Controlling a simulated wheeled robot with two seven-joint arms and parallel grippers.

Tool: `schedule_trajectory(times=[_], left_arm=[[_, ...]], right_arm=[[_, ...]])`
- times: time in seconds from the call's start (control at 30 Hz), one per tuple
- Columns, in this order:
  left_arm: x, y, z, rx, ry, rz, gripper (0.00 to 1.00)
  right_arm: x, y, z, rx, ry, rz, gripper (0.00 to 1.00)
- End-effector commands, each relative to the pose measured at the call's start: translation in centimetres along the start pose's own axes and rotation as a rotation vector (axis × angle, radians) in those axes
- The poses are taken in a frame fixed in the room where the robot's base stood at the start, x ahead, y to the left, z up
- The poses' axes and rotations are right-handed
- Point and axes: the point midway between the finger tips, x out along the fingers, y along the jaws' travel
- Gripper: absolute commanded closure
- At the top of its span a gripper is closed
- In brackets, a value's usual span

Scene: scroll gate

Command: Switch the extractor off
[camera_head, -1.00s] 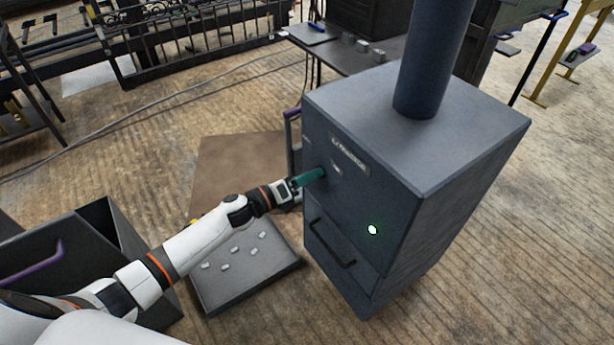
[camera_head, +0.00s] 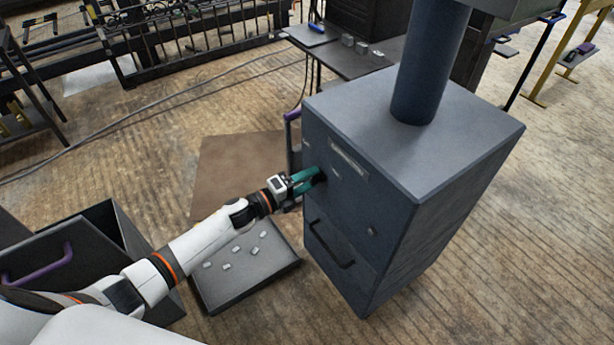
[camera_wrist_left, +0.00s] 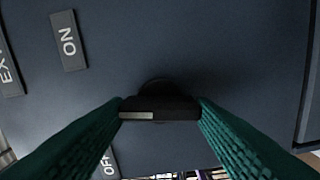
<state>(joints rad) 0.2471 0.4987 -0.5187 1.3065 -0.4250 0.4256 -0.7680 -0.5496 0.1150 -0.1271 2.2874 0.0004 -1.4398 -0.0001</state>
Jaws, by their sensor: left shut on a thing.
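The extractor (camera_head: 345,205) is a dark blue-grey cabinet with a thick pipe on top. Its round lamp (camera_head: 372,231) on the front is dark. My left gripper (camera_head: 318,176) is at the upper front face, its green fingers shut on a black knob (camera_wrist_left: 160,107). In the left wrist view the knob has a pale mark and lies between both fingertips. An ON label (camera_wrist_left: 68,41) shows at upper left, and an OFF label (camera_wrist_left: 106,165) is partly hidden behind the left finger. The knob's pale mark points toward the OFF side. My right gripper is not in view.
A grey tray (camera_head: 245,299) with several small pale pieces lies on the floor below my left arm. A dark bin (camera_head: 60,262) with a purple handle stands at lower left. A black drawer handle (camera_head: 330,244) juts from the cabinet.

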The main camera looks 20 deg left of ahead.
Motion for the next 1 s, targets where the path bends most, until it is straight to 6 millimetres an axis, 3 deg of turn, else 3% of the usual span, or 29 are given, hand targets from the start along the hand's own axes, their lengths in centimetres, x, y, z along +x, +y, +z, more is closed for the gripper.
schedule_trajectory(times=[0.5, 1.0], left_arm=[[0.0, 0.0, 0.0, -0.487, 0.001, -0.002, 0.72], [-0.1, -0.2, 0.0, -0.804, 0.002, -0.002, 0.72]], right_arm=[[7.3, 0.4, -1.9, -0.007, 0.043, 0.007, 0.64], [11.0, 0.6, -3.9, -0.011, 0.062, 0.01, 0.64]])
